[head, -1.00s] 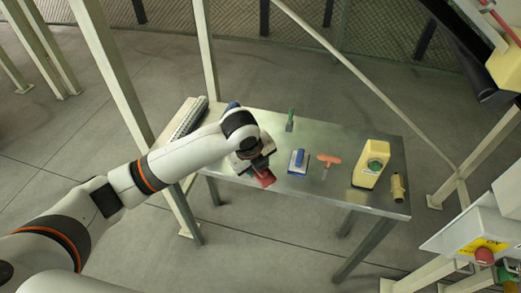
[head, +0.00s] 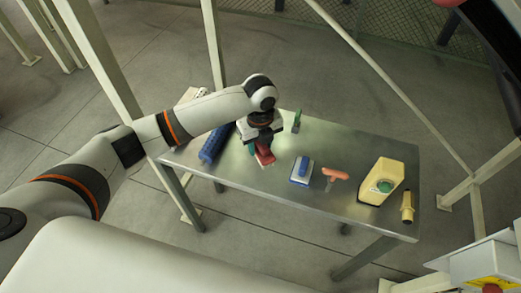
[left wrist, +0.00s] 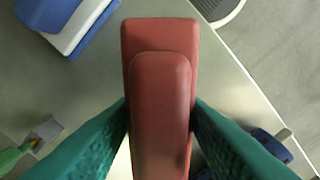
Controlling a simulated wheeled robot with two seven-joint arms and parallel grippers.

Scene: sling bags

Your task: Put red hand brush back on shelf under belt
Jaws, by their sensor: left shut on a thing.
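The red hand brush (head: 264,155) is over the left half of the metal table, below my left gripper (head: 261,143). In the left wrist view the brush (left wrist: 160,95) points up the picture, with a green finger of the left gripper (left wrist: 160,120) on each side of it. The left gripper is shut on the brush. I cannot tell how far the brush is above the table top. My right gripper is not in view. The belt and the shelf under it are not clearly in view.
The metal table (head: 240,180) also bears a blue roll-shaped thing (head: 215,143), a green-handled scraper (head: 297,120), a blue-and-white brush (head: 301,172), an orange-handled tool (head: 335,174), a yellow device (head: 383,180) and a yellow torch-like thing (head: 407,208). Pale posts stand around it.

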